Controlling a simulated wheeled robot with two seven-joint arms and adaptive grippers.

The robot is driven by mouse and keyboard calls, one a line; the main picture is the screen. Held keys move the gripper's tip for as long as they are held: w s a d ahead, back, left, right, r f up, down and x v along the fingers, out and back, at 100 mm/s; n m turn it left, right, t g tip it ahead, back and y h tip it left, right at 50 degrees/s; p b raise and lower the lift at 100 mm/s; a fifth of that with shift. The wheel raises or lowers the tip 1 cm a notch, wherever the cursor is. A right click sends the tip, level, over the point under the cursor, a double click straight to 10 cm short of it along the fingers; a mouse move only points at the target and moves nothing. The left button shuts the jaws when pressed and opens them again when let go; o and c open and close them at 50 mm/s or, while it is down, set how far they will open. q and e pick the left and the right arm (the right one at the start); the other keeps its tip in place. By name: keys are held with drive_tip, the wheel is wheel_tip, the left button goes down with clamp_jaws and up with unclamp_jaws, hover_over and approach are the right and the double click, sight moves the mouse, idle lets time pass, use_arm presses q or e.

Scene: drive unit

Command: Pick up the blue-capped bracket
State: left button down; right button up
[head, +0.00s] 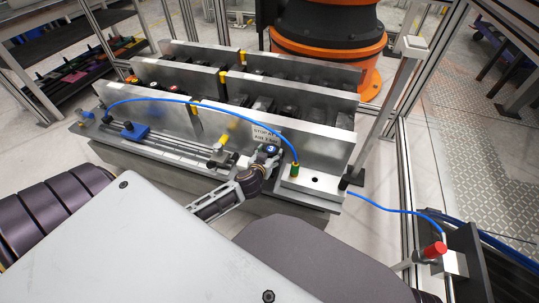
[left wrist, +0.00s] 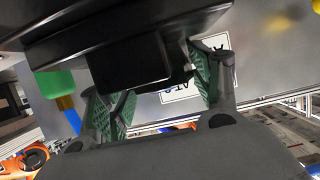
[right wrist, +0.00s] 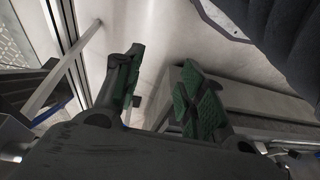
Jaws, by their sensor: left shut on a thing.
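My left gripper (head: 264,160) is at the front of the drive unit, near its right end, before a metal plate with a printed label. It is shut on a dark bracket whose top shows a small blue patch (head: 271,149), seemingly the blue-capped bracket. In the left wrist view its black body (left wrist: 128,65) sits between the green-padded fingers (left wrist: 160,95); the cap is not visible there. My right gripper (right wrist: 160,90) is open and empty in the right wrist view, with pale floor and a grey ledge beyond.
Upright metal plates (head: 275,122) stand in rows with dark parts between them. A blue cable (head: 215,101) arches over the front to a green-yellow plug (head: 294,170). A blue carriage (head: 135,131) sits on the front rail. A red-topped post (head: 435,250) stands at right.

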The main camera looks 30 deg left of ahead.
use_arm(q)
drive_tip(key=s+d+p, duration=0.2)
drive_tip(key=s, duration=0.7)
drive_tip(key=s+d+p, duration=0.2)
drive_tip(key=s, duration=0.7)
drive_tip(key=shift+s+d, duration=0.25)
use_arm(e)
wheel_tip(320, 180, down, 6)
drive_tip(key=s+d+g, duration=0.1)
drive_tip(key=shift+s+d+h, duration=0.15)
drive_tip(key=shift+s+h, duration=0.05)
drive_tip(key=shift+h, duration=0.2)
drive_tip(key=shift+w+r, duration=0.15)
drive_tip(key=shift+w, duration=0.05)
